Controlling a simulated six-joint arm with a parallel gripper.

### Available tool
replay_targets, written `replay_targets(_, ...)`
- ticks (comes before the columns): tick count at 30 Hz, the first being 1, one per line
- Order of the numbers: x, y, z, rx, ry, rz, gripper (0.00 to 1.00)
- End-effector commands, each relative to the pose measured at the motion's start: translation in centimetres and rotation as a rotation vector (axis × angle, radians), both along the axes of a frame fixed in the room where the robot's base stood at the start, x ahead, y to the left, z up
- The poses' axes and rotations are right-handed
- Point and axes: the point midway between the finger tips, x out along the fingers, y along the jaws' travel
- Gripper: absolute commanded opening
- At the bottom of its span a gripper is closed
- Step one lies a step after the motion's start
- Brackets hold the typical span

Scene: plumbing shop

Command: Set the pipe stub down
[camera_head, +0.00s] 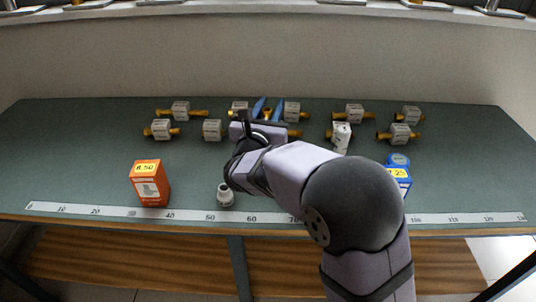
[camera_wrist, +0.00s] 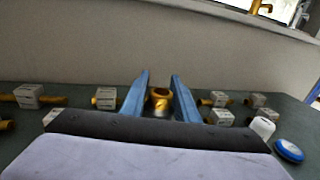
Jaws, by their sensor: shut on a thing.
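My gripper (camera_head: 267,107) reaches over the bench toward the back row of brass pieces, with its two blue fingers pointing away from the head camera. It is shut on a brass pipe stub (camera_wrist: 160,99), whose round open end faces the wrist camera between the fingers (camera_wrist: 160,88). In the head view only a little of the stub's brass (camera_head: 267,114) shows between the fingers. I cannot tell whether the stub touches the bench. The green bench top (camera_head: 90,150) carries two rows of brass pipe pieces with white blocks on them, such as one (camera_head: 180,110) at back left.
An orange box (camera_head: 152,184), a white fitting (camera_head: 225,195) and a blue item (camera_head: 398,170) stand near the front. A measuring strip (camera_head: 120,212) runs along the front edge. A white block (camera_head: 341,137) stands right of my gripper. The bench's far left is clear.

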Motion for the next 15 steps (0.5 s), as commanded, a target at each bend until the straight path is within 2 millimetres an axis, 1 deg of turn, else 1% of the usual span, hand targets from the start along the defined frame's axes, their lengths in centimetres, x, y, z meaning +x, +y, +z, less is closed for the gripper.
replay_targets(9, 0.0, 0.1, -4.3, -0.004, 0.000, 0.001, 0.00)
replay_targets(12, 0.0, 0.1, -5.3, -0.001, -0.001, 0.001, 0.00)
replay_targets(15, 0.0, 0.1, -5.6, -0.001, -0.004, 0.001, 0.00)
